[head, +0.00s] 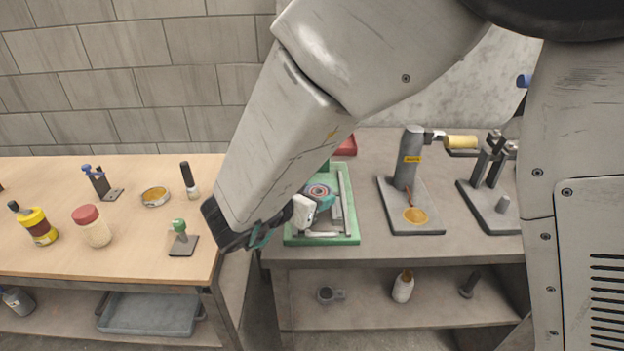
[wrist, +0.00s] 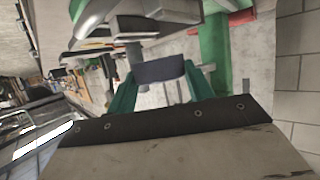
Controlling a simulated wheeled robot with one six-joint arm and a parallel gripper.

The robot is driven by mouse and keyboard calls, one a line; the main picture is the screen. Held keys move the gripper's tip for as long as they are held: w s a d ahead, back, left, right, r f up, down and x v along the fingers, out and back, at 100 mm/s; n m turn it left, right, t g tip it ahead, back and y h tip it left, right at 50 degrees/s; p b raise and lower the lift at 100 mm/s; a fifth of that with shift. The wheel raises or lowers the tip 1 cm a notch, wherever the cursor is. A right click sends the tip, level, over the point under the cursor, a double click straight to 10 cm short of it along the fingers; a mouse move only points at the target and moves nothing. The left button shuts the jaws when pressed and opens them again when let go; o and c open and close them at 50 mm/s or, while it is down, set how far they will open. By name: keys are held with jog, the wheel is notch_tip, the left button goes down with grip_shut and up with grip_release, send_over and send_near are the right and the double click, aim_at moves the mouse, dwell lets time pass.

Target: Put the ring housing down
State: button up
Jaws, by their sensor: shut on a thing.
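My gripper (head: 296,219) is at the front left of the green tray, with teal fingers on either side of a small pale piece (head: 303,212), which I take to be the ring housing. In the wrist view, the same fingers (wrist: 162,92) close on a block-like piece (wrist: 160,70), whose near face looks dark and shaded. Its ring shape does not show. The held piece appears over the green tray (head: 350,238); whether it touches anything there is unclear. A round part with a reddish centre (head: 318,190) shows just behind it.
A grey stand with a yellow roller (head: 461,142) is right of the tray, with another grey fixture (head: 491,205) beyond. A wooden bench (head: 130,240) at left holds jars, a dish and small tools. Bare grey bench top (head: 363,185) lies between tray and stand.

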jog(key=shift+w+d+f, duration=0.1)
jog(key=shift+w+d, duration=0.1)
jog(key=shift+w, duration=0.35)
jog(key=shift+w+d, duration=0.2)
jog(key=shift+w, duration=0.3)
jog(key=shift+f, duration=1.55)
jog(key=shift+s+f, duration=0.1)
jog(key=shift+f, duration=0.05)
jog(key=o, duration=1.2)
